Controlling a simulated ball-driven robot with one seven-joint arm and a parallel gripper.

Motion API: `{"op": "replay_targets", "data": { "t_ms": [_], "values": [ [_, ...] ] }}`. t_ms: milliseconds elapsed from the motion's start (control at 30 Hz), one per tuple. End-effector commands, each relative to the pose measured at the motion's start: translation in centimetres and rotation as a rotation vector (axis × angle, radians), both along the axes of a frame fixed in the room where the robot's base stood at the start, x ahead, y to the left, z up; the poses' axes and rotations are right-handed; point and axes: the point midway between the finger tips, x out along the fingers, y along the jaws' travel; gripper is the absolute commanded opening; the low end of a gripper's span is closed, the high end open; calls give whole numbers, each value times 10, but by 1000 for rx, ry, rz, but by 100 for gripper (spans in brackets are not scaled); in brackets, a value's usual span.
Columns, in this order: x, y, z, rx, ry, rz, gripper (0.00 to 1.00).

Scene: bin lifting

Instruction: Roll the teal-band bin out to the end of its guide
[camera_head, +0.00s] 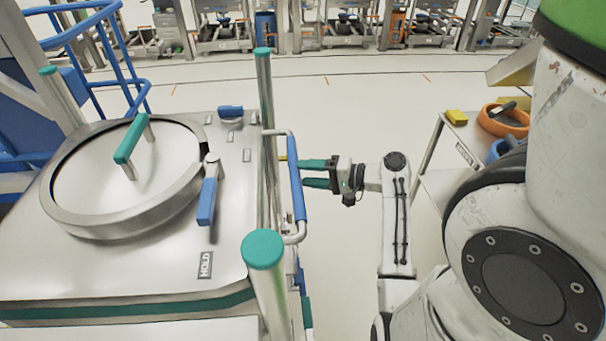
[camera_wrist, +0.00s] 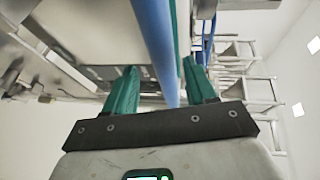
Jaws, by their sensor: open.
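The teal-band bin is a steel box with a teal band (camera_head: 130,309) along its lower side, at the left of the head view. Its round lid (camera_head: 100,185) has a teal handle (camera_head: 131,140) on top. A blue grip bar (camera_head: 297,192) on a bent steel handle stands at the bin's right side. My gripper (camera_head: 302,173) is open, with its teal fingers pointing left at this bar. In the wrist view, the blue bar (camera_wrist: 156,40) runs between my open fingers (camera_wrist: 160,66). I cannot tell whether either finger touches it.
Teal-capped posts (camera_head: 264,250) stand at the bin's corners. A blue lever (camera_head: 207,200) lies by the lid, near a HOLD label (camera_head: 205,265). A cart (camera_head: 462,150) with an orange ring (camera_head: 503,119) stands right. The floor (camera_head: 370,105) behind my gripper is clear.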

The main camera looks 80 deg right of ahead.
Motion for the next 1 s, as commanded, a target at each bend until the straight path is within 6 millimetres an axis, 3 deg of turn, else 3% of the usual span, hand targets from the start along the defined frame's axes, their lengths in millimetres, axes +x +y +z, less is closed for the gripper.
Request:
{"op": "replay_targets", "data": {
  "t_ms": [200, 433, 867, 1000],
  "values": [
    [-44, 1, 6, -1, 2, -4, 56],
    [-75, 4, 13, -1, 1, -1, 56],
    [-83, 5, 14, 1, 2, 3, 56],
    [-76, 8, 2, 28, -73, 11, 56]
  ]
}}
